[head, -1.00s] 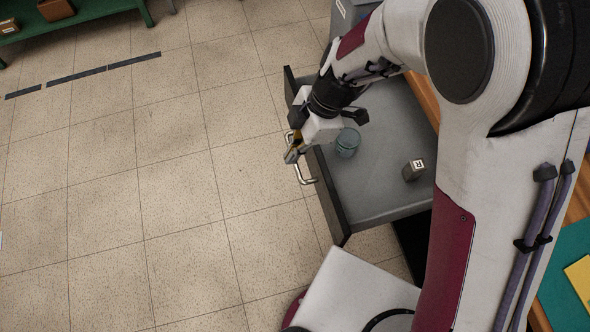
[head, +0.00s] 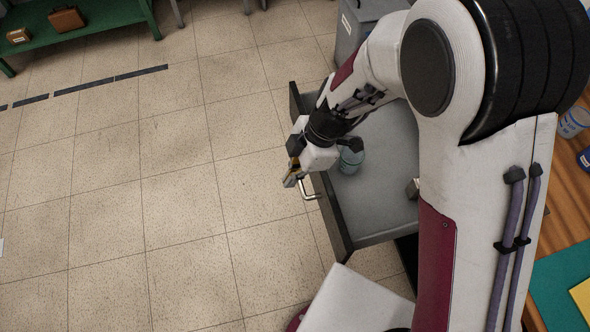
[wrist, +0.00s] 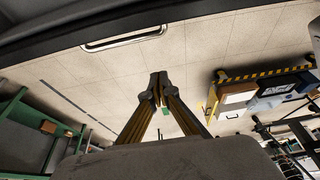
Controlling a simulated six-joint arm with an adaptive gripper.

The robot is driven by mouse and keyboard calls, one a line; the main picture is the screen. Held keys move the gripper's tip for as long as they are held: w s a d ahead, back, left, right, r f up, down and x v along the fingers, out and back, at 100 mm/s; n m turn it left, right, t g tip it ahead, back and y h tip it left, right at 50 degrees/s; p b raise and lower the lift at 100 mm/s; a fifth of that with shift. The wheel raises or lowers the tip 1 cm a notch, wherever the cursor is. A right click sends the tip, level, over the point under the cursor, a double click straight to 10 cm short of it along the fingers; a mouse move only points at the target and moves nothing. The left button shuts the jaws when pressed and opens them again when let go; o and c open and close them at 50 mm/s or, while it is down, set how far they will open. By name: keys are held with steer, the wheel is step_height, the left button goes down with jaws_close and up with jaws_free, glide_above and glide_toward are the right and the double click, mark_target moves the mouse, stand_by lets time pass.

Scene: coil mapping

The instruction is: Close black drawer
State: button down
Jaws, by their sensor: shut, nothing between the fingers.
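The black drawer (head: 337,222) stands pulled out in the head view, with a grey inside and a metal handle (head: 309,193) on its front. My gripper (head: 290,182) is shut and empty, close to the handle at the outer side of the drawer front. I cannot tell whether it touches the handle. In the wrist view my gripper (wrist: 158,88) shows shut fingertips, with the handle (wrist: 125,38) beyond them near the top. A bluish glass (head: 351,157) and a small grey cube (head: 413,188), partly hidden by my arm, are in the drawer.
A wooden desk (head: 570,205) with a green mat (head: 556,287) lies at the right. A grey bin (head: 352,35) stands behind the drawer. A green shelf (head: 100,18) is at the far left. The tiled floor (head: 150,200) left of the drawer is clear.

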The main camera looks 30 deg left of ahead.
step_height(320, 180, down, 7)
steer(key=w+d, duration=0.1)
steer(key=shift+d+r, duration=0.15)
stand_by(0.7)
steer(key=shift+w+d, duration=0.1)
steer(key=shift+w, duration=0.15)
steer(key=w+d, duration=1.9)
steer(key=shift+w+d, duration=0.35)
steer(key=shift+s+a, duration=0.1)
steer(key=s+a, duration=2.1)
steer(key=shift+s+r, duration=0.15)
steer(key=shift+r, duration=0.1)
stand_by(0.8)
steer(key=shift+a, duration=0.15)
stand_by(0.4)
